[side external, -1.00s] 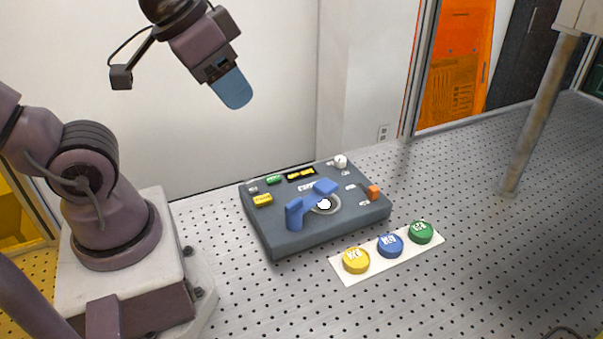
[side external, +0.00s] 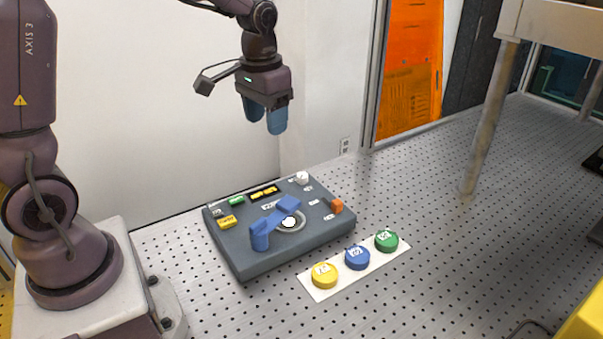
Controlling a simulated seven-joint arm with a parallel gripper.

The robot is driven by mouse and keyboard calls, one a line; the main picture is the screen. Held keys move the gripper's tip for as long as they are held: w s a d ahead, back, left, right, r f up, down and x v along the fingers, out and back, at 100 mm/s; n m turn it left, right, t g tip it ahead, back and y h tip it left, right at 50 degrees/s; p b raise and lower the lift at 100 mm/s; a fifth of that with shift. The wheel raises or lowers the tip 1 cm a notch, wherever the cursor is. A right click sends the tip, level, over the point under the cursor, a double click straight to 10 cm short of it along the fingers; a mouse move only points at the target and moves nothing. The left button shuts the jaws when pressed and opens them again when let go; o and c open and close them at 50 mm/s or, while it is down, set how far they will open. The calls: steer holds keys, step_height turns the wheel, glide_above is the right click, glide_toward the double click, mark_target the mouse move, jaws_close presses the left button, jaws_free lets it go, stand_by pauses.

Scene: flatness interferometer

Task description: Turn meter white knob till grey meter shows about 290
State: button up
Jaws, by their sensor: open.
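The grey meter (side external: 240,262) is a dark grey box lying on the perforated table. Its small white knob (side external: 302,178) stands at the far right corner of its top. A black display with yellow marks (side external: 264,192) sits along the far edge, too small to read. A blue crank (side external: 272,226) with a white centre lies across a round dial in the middle. My gripper (side external: 265,122) points down with its two blue fingers apart and empty. It hangs in the air above the far side of the meter, well clear of the white knob.
A white strip (side external: 313,292) in front of the meter bears yellow (side external: 324,275), blue (side external: 357,257) and green (side external: 386,240) round buttons. A metal post (side external: 488,125) stands at right. The table between is clear.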

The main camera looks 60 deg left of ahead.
steer(key=g+h, duration=0.1)
glide_above(302, 175)
steer(key=s+d, duration=0.1)
steer(key=s, duration=0.2)
step_height(302, 175, down, 10)
steer(key=w+a+r, duration=0.1)
steer(key=w, duration=0.2)
steer(key=shift+n, duration=0.3)
step_height(302, 175, down, 13)
steer(key=shift+r, duration=0.2)
steer(key=shift+c, duration=0.2)
steer(key=c, duration=0.9)
